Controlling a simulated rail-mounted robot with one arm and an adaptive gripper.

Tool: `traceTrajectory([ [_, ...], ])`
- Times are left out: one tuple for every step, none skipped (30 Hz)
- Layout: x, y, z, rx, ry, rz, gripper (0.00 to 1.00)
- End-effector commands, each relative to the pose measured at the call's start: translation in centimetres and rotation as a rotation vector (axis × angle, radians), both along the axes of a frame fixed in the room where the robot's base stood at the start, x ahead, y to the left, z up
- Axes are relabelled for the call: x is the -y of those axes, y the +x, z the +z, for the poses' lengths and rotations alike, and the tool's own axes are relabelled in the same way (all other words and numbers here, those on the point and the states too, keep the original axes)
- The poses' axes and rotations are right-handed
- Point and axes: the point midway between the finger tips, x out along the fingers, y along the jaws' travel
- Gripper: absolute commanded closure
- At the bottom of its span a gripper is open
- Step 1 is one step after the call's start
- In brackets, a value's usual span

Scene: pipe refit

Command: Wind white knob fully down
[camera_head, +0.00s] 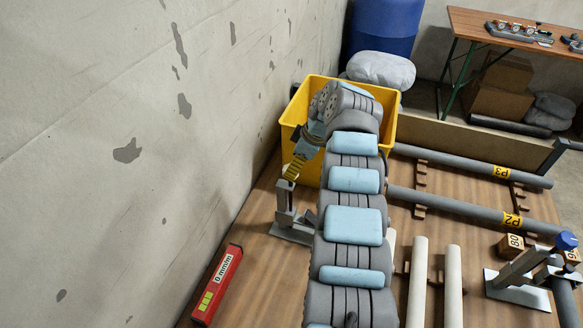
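A grey metal stand (285,198) with a flat base stands on the wooden table at the left, near the wall. Whether the fingers are open, shut or touching anything is too small to tell. A similar stand (520,268) at the right has a blue knob (567,241) on top.
A yellow bin (392,128) stands close behind my wrist. Grey pipes marked P3 (470,162) and P2 (465,205) and two pale pipes (418,280) lie on the right. A red level-like gauge (217,285) reading "0 mm/m" lies at the left, by the wall.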

Motion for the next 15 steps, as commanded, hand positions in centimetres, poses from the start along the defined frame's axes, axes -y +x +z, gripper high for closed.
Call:
traceTrajectory([
  [0.4, 0.0, 0.9, 0.004, 0.000, -0.001, 0.22],
  [0.6, -0.1, 1.5, 0.003, -0.001, 0.000, 0.22],
  [0.9, -0.2, 2.4, 0.003, -0.001, 0.001, 0.22],
  [1.1, -0.2, 3.0, 0.005, -0.002, 0.001, 0.22],
  [1.4, -0.3, 3.6, 0.006, -0.002, 0.000, 0.22],
  [1.6, -0.3, 4.3, 0.007, -0.002, 0.000, 0.22],
  [1.9, -0.4, 4.9, 0.007, -0.002, 0.000, 0.22],
  [2.1, -0.5, 5.4, 0.006, -0.002, 0.000, 0.22],
  [2.3, -0.7, 6.0, 0.004, -0.001, 0.002, 0.22],
  [2.5, -0.7, 6.4, 0.003, -0.001, 0.002, 0.22],
  [2.6, -0.8, 6.8, 0.002, -0.001, 0.001, 0.22],
  [2.8, -0.9, 7.3, 0.001, 0.000, 0.002, 0.22],
  [2.9, -0.9, 7.6, 0.001, 0.000, 0.002, 0.22],
  [3.0, -0.9, 7.9, 0.002, -0.001, 0.001, 0.22],
  [3.2, -1.0, 8.2, 0.002, -0.001, 0.001, 0.22],
])
